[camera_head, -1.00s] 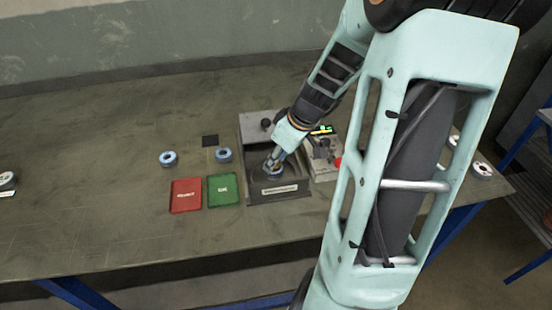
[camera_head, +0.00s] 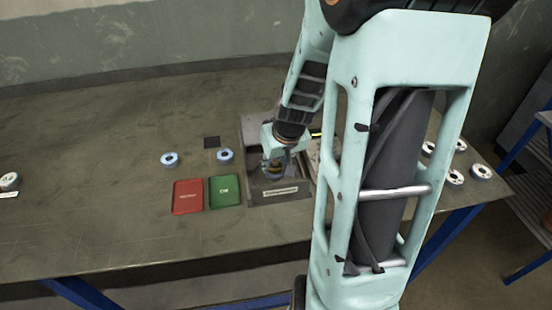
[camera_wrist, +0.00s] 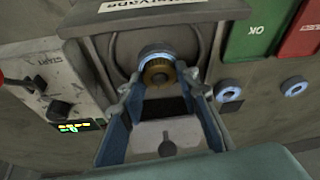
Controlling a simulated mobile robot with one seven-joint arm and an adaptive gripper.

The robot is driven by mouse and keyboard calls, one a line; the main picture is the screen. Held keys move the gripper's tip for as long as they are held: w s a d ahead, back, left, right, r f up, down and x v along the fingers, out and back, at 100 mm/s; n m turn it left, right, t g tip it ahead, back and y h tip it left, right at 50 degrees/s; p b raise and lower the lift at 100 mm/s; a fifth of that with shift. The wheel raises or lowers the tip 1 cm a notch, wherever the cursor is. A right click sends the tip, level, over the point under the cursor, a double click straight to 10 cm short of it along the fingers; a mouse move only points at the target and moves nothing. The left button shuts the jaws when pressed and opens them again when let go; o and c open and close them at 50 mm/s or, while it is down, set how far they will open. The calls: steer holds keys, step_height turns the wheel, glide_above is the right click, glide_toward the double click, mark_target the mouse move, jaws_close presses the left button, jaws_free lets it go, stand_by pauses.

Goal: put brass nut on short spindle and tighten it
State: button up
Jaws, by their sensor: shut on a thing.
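The brass nut (camera_wrist: 158,72) is a toothed golden ring between my fingertips in the wrist view. My gripper (camera_wrist: 160,85) is shut on it, one finger on each side. A blue-white flap disc (camera_wrist: 155,50) shows just behind the nut, in the recess of the dark fixture (camera_wrist: 115,50). The nut looks in line with the disc; I cannot tell whether it touches it or sits on a thread. The short spindle is hidden behind the nut and disc. In the head view my gripper (camera_head: 273,168) points down into the fixture (camera_head: 290,190).
A red tray (camera_head: 187,197) and a green tray (camera_head: 224,191) lie left of the fixture. Loose discs (camera_head: 169,160) (camera_head: 225,156) lie behind them, beside a black square (camera_head: 211,142). A control box (camera_wrist: 65,90) with a lit display stands beside the fixture. Several discs lie far right.

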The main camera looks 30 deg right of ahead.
steer(key=shift+a+m+h+p, duration=0.15)
steer(key=shift+m+h+p, duration=0.35)
steer(key=shift+m, duration=0.5)
steer(key=shift+a+m+g+h+p, duration=0.1)
steer(key=shift+m+g+h+p, duration=0.2)
steer(key=shift+m+p, duration=0.65)
steer(key=shift+s+m, duration=0.1)
steer(key=shift+m, duration=0.65)
steer(key=shift+f, duration=0.1)
steer(key=shift+h+p, duration=0.3)
steer(key=shift+p, duration=0.05)
steer(key=shift+m+p, duration=0.3)
steer(key=shift+p, duration=0.1)
steer(key=shift+r+m+g+h+p, duration=0.2)
steer(key=shift+m+g+h+p, duration=0.15)
steer(key=shift+m+p, duration=0.7)
steer(key=m+g+p, duration=0.1)
steer(key=m+p, duration=0.1)
steer(key=m, duration=0.1)
steer(key=shift+a+h+p, duration=0.1)
steer(key=shift+h+p, duration=0.15)
steer(key=shift+p, duration=0.1)
steer(key=shift+f+m, duration=0.25)
steer(key=shift+m, duration=0.1)
